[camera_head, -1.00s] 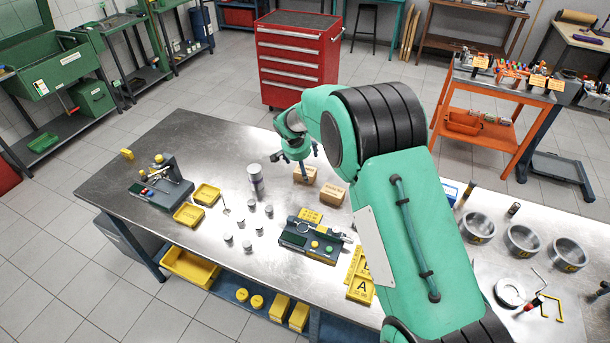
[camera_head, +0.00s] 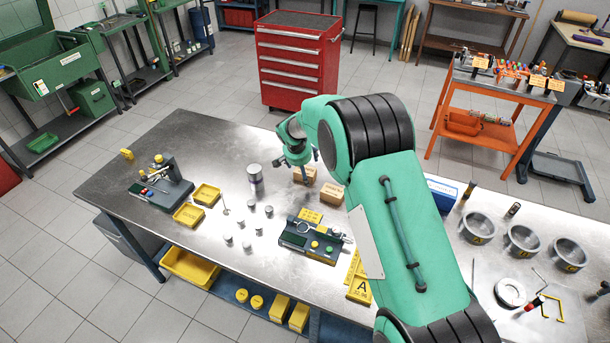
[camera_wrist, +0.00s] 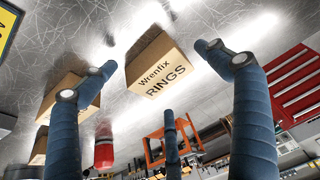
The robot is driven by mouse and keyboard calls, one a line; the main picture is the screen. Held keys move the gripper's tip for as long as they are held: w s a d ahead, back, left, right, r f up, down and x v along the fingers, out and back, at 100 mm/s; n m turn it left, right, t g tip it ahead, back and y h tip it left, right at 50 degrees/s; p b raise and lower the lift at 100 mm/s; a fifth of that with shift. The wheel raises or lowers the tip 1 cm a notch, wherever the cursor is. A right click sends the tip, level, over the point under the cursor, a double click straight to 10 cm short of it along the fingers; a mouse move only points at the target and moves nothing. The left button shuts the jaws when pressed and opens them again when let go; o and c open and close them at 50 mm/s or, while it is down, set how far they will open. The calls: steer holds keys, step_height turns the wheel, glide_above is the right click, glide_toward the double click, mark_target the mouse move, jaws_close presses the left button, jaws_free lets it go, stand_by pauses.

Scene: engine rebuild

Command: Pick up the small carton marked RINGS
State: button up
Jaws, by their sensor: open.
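The small carton marked RINGS (camera_wrist: 160,72) is a brown box that also reads "Wrenfix". In the wrist view it sits on the metal bench between the fingers of my gripper (camera_wrist: 165,85), which is open and not touching it. A second brown carton (camera_wrist: 72,98) lies to the left, partly behind a finger. In the head view two small cartons stand side by side, one partly behind my gripper (camera_head: 300,168) and one farther right (camera_head: 331,194). Their print is too small to read there, and my gripper is just above the left one (camera_head: 305,174).
A grey cylinder (camera_head: 254,174) stands left of the cartons. Several small metal pieces and a gauge device (camera_head: 314,239) lie in front. Yellow trays (camera_head: 206,194) are at left. The bench (camera_head: 185,130) is bare behind them. A red tool chest (camera_head: 299,60) stands beyond it.

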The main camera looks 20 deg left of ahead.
steer(key=shift+x, duration=0.85)
steer(key=c, duration=1.5)
